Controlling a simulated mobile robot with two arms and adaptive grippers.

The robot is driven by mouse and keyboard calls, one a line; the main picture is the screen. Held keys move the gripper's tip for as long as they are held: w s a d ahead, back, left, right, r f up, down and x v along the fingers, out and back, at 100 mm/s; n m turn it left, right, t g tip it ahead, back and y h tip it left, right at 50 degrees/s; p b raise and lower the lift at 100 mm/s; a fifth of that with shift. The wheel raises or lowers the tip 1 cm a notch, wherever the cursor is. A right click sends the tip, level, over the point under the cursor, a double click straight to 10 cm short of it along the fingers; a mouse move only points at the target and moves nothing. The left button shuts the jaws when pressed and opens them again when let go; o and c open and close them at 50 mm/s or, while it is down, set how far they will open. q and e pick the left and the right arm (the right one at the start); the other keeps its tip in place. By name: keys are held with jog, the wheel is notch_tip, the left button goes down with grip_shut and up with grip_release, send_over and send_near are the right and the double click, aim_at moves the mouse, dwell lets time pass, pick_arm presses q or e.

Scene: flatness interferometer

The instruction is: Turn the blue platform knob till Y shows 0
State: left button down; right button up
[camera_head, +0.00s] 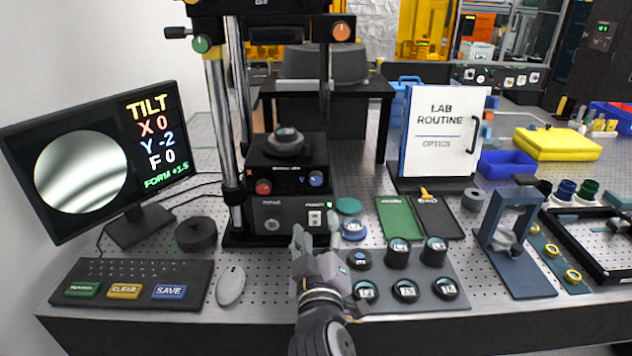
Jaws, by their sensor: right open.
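The blue platform knob (316,179) sits on the front right of the black platform (288,150) of the interferometer. A red knob (263,187) sits at the front left. My right gripper (317,238) is open and empty in front of the instrument base, below the blue knob and apart from it. A round part (287,140) rests on top of the platform. My left gripper is out of view.
A mat (385,282) with several black round pieces lies right of my gripper. A keyboard (133,282) and a mouse (230,285) lie at the left. A lab routine sign (440,130) stands behind, with green and black pads (401,218) before it.

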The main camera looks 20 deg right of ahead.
aim_at(317, 182)
jog(key=p+x, duration=0.3)
jog(key=x, duration=1.3)
jog(key=shift+w+d+f+p, duration=0.1)
jog(key=shift+w+d+p, duration=0.15)
jog(key=shift+p, duration=0.15)
jog(key=shift+c, duration=0.2)
grip_shut()
